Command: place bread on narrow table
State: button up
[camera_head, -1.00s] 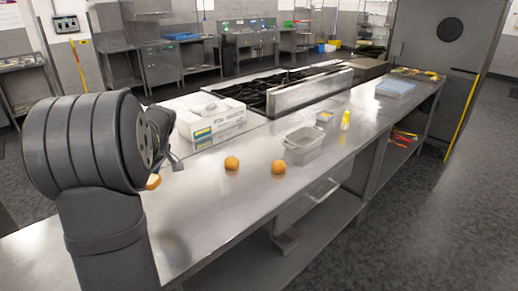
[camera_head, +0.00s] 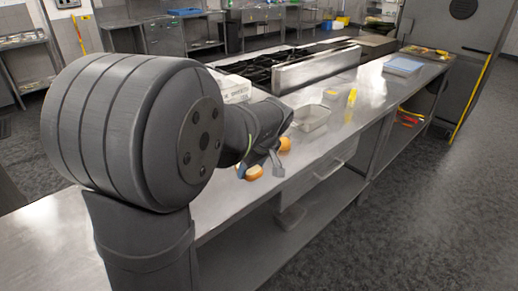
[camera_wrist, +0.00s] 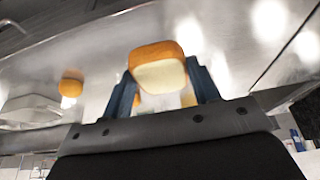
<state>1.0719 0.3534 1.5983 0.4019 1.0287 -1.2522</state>
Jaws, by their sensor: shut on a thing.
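A piece of bread (camera_head: 254,173), with an orange-brown crust and a pale cut face, is between the fingers of my gripper (camera_head: 262,165). In the wrist view the bread (camera_wrist: 158,72) sits at the tips of both dark fingers (camera_wrist: 165,88). In the head view it appears over the front part of a long steel table (camera_head: 225,206). I cannot tell its exact height above the top. A round orange-brown roll (camera_head: 285,144) lies on the table just beyond the gripper. A roll also shows at left in the wrist view (camera_wrist: 72,80). My arm hides part of the table.
A grey metal pan (camera_head: 312,117) and a small yellow item (camera_head: 351,97) stand beyond the rolls. A white box (camera_head: 236,90) is partly hidden by my arm. A stove (camera_head: 318,68) lies behind. The table's front edge is close to the gripper.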

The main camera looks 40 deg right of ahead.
send_over(223, 186)
jog(key=s, duration=0.2)
jog(key=f, duration=0.6)
jog(key=shift+w+f, duration=0.1)
jog(key=shift+w, duration=0.1)
jog(key=shift+f, duration=2)
jog(key=shift+f, duration=0.1)
jog(key=o, duration=1)
jog(key=shift+c, duration=0.2)
jog(key=shift+s+d+r, duration=0.1)
jog(key=shift+r, duration=0.35)
jog(key=v, duration=1.1)
jog(key=shift+r, duration=0.1)
